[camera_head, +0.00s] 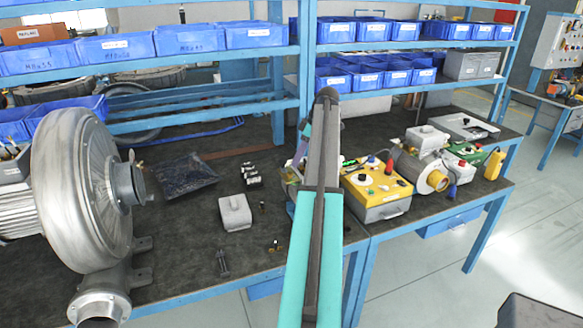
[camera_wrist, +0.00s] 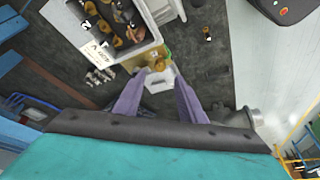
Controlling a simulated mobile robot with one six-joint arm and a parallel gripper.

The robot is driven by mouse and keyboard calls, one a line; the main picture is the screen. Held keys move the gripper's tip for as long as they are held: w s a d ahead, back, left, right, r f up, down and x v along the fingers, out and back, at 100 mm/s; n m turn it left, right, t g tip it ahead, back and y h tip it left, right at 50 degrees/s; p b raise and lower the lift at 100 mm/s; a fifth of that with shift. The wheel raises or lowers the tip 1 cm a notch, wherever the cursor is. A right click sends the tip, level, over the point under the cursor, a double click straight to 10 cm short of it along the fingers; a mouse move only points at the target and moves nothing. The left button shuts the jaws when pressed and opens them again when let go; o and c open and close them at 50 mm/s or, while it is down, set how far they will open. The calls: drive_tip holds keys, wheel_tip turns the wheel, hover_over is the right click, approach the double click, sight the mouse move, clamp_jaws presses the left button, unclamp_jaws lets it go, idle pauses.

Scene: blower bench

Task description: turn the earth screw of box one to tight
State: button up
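In the wrist view a pale open terminal box (camera_wrist: 90,38) with a labelled edge and several brass terminals fills the upper left. I take it for box one. Just outside its lower right side, a brass screw (camera_wrist: 158,64) sits on a yellow-green patch; this looks like the earth screw, and its setting is too small to read. My gripper (camera_wrist: 161,76) has two purple fingers, spread apart. The screw lies just beyond the gap between their tips, and I see no grip on it. In the head view my arm hides the fingertips and most of the box.
A large grey blower (camera_head: 80,185) stands at the bench's left. A pale grey cover (camera_head: 235,212) and a black bag (camera_head: 186,175) lie on the dark bench top. A yellow tester (camera_head: 375,190) stands right of my arm. Shelves with blue bins (camera_head: 190,38) run behind.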

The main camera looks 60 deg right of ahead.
sight(290, 173)
drive_tip(key=shift+p+x, duration=1)
drive_tip(key=shift+x, duration=2.4)
clamp_jaws()
